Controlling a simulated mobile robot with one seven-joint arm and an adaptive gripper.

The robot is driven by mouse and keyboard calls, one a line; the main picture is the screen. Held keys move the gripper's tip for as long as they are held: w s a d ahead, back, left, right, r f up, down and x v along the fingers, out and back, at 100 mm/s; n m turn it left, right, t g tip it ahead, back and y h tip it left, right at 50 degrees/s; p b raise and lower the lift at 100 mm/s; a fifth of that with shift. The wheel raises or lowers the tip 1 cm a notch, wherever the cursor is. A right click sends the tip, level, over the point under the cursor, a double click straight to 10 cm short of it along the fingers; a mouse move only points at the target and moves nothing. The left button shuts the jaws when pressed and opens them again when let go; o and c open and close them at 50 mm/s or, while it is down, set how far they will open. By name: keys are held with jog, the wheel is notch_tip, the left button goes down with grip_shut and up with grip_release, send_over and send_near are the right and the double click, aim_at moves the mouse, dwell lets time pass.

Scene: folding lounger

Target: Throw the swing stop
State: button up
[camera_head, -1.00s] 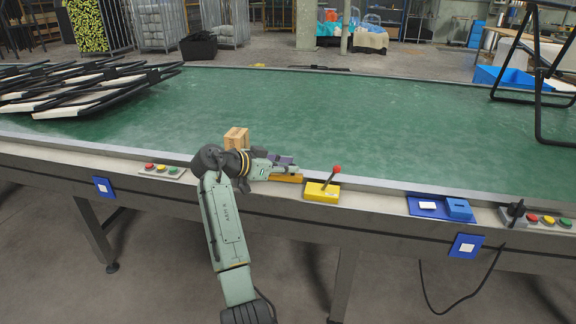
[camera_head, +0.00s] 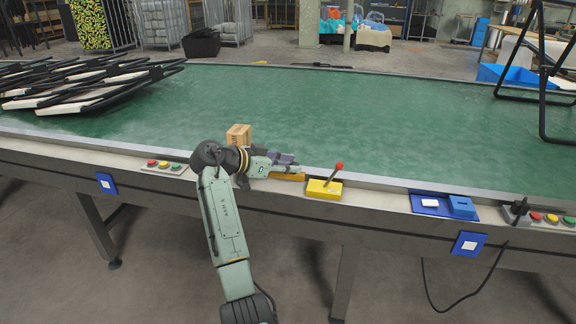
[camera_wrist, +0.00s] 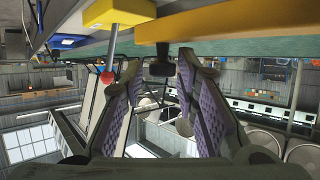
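A yellow box (camera_head: 324,189) with an upright lever and red knob (camera_head: 339,166) sits on the conveyor's front rail. An orange-yellow bar (camera_head: 290,177) lies on the rail just left of it. I cannot tell which of these is the swing stop. My gripper (camera_head: 296,164) is beside the bar, left of the lever, pointing right. In the wrist view, which looks upside down, my gripper (camera_wrist: 160,66) has its purple-padded fingers apart. The orange bar (camera_wrist: 160,27) and a dark piece show beyond and between the tips. The red knob (camera_wrist: 107,77) hangs left of the fingers, apparently untouched.
A small wooden-coloured block (camera_head: 238,136) stands on the green conveyor (camera_head: 330,115) behind my wrist. Folded black frames (camera_head: 85,85) lie at left; another frame (camera_head: 543,85) stands at right. A blue tray (camera_head: 430,206) and button panels line the front rail.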

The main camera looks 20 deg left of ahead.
jog(key=v, duration=1.2)
